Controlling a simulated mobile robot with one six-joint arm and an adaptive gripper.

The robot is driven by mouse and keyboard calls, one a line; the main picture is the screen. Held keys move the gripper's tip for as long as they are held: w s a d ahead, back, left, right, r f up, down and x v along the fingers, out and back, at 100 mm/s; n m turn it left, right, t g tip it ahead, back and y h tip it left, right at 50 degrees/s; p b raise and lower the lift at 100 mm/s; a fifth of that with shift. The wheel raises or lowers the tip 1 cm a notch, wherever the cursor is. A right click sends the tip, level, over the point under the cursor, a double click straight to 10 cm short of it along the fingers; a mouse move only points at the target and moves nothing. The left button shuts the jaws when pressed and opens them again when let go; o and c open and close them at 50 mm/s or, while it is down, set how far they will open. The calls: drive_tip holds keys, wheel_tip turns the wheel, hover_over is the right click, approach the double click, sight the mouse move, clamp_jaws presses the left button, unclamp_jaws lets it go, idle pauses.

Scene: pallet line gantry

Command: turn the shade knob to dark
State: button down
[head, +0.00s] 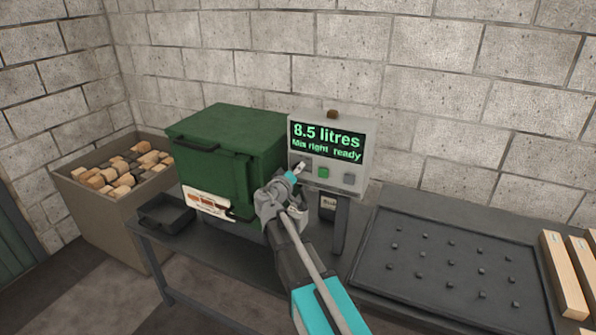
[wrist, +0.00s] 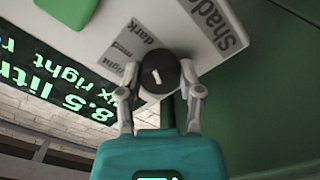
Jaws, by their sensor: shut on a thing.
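The dark round shade knob (wrist: 168,88) sits on the pale panel of the control box (head: 368,140). My gripper (wrist: 160,92) is shut on it, one finger on each side. The knob has a short white mark on its face, on the side towards the labels. The labels "dark", "med" and "light" (wrist: 131,48) run beside the knob, with "Shade" (wrist: 215,20) printed larger. I cannot tell exactly which label the mark meets. In the head view my gripper (head: 298,171) is at the panel's lower left and hides the knob.
The display (head: 327,141) reads "8.5 litres" and "Mix right ready". A green button (head: 323,172) and grey button (head: 349,179) are close right of my gripper. A green machine (head: 215,150) stands left, a block bin (head: 85,215) beyond it. A dark studded tray (head: 450,262) lies right.

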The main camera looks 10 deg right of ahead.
drive_tip(key=shift+s, duration=0.1)
drive_tip(key=shift+c, duration=1.3)
unclamp_jaws()
drive_tip(key=v, duration=1.2)
